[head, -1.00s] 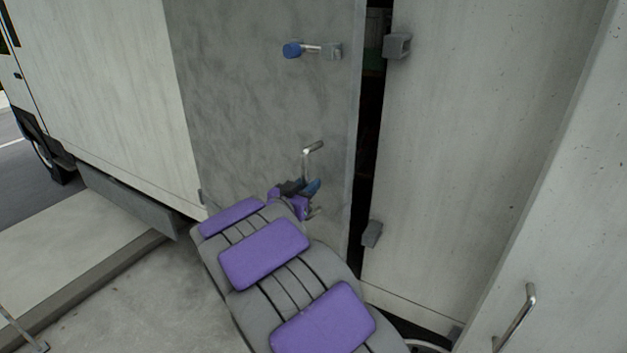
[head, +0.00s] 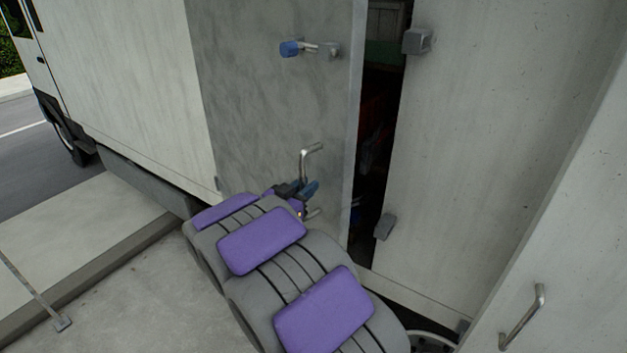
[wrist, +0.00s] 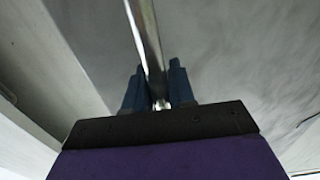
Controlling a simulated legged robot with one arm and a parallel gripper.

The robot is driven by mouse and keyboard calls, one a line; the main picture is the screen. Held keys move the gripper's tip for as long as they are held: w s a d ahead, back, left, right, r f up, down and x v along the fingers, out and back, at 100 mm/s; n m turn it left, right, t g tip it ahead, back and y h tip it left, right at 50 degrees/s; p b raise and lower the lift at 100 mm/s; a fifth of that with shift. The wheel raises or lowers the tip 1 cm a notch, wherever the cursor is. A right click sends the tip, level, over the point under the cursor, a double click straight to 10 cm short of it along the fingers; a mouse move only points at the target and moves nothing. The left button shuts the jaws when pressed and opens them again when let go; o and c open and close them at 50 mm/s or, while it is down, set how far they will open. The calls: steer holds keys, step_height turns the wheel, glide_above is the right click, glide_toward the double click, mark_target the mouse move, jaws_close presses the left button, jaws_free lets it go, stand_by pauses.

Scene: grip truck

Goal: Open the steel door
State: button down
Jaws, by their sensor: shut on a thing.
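The steel door (head: 285,110) is a grey panel on the truck's side, standing partly open with a dark gap along its right edge. Its metal handle (head: 305,160) is an upright bar with a bent top. My gripper (head: 308,190) is shut on the lower part of this handle. In the wrist view, the blue fingers of my gripper (wrist: 159,90) stand on both sides of the handle bar (wrist: 147,35). A latch lever with a blue grip (head: 290,48) sticks out higher on the door. My arm hides the door's lower part.
The truck's fixed wall (head: 480,130) with two grey latch blocks (head: 417,41) is right of the gap. Another panel with a handle (head: 522,318) stands at the far right. Dim cargo shows inside the gap (head: 378,130).

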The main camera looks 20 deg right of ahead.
steer(key=shift+s+a, duration=0.15)
steer(key=shift+a, duration=0.4)
steer(key=shift+a, duration=0.1)
steer(key=s+a+p, duration=0.1)
steer(key=a+p, duration=0.2)
steer(key=a, duration=0.3)
steer(key=shift+s+a, duration=0.15)
steer(key=shift+s, duration=0.15)
steer(key=s+a+p, duration=0.1)
steer(key=a+p, duration=0.1)
steer(key=a, duration=0.4)
steer(key=shift+a+p, duration=0.3)
steer(key=shift+s+r, duration=0.1)
